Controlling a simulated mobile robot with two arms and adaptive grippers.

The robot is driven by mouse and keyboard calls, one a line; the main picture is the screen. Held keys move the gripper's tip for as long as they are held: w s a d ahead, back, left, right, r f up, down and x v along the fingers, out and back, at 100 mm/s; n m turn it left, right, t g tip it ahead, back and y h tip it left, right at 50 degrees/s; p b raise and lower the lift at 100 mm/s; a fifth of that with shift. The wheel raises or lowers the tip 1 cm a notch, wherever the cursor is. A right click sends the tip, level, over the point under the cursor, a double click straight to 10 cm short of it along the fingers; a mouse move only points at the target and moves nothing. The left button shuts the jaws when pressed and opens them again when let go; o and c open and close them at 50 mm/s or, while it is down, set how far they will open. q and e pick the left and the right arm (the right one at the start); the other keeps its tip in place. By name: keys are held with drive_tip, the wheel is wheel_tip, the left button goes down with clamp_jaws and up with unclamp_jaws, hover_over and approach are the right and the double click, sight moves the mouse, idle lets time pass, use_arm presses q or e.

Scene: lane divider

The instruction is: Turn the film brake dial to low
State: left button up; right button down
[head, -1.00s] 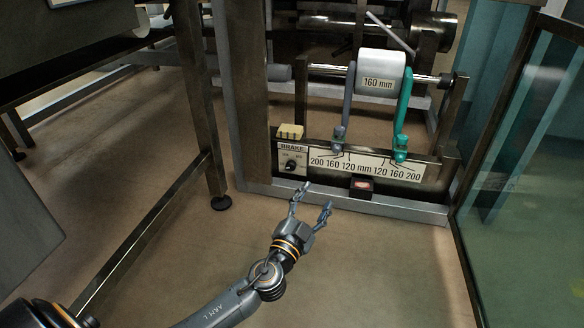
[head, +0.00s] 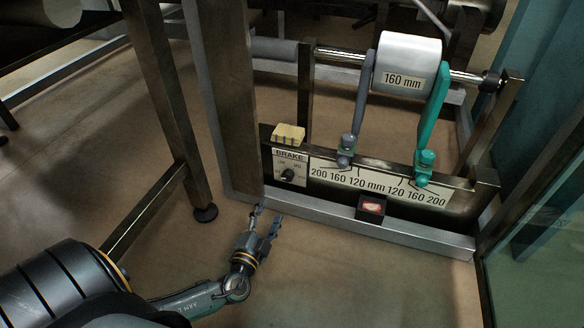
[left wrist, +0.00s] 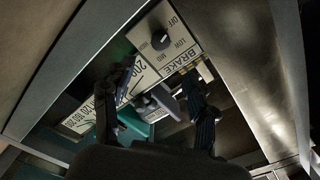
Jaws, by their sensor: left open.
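The brake dial (head: 288,174) is a small black knob on a white plate (head: 290,155) marked BRAKE, at the left end of the dark front rail. In the left wrist view the dial (left wrist: 160,40) sits near the top, with OFF, LOW and MID printed around it. I cannot tell which mark it points at. My left gripper (head: 267,213) is open and empty, in front of and below the plate, apart from the dial. Its spread fingers (left wrist: 158,76) also show in the left wrist view, below the dial. My right gripper is not in view.
A white 160 mm roll (head: 408,62) sits on a shaft between a grey arm (head: 361,100) and a teal arm (head: 434,108). A yellowish block (head: 288,134) rests above the plate. A table leg (head: 180,130) stands at left; glass (head: 535,255) is at right.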

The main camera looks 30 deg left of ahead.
sight(286, 179)
use_arm(q)
drive_tip(key=b+x, duration=0.4)
drive_tip(key=x, duration=0.8)
drive_tip(key=shift+w+a+f, duration=0.1)
drive_tip(key=shift+w+a, duration=0.05)
drive_tip(key=shift+w, duration=0.05)
drive_tip(key=shift+w+a, duration=0.15)
drive_tip(key=shift+w, duration=0.45)
drive_tip(key=c, duration=1.2)
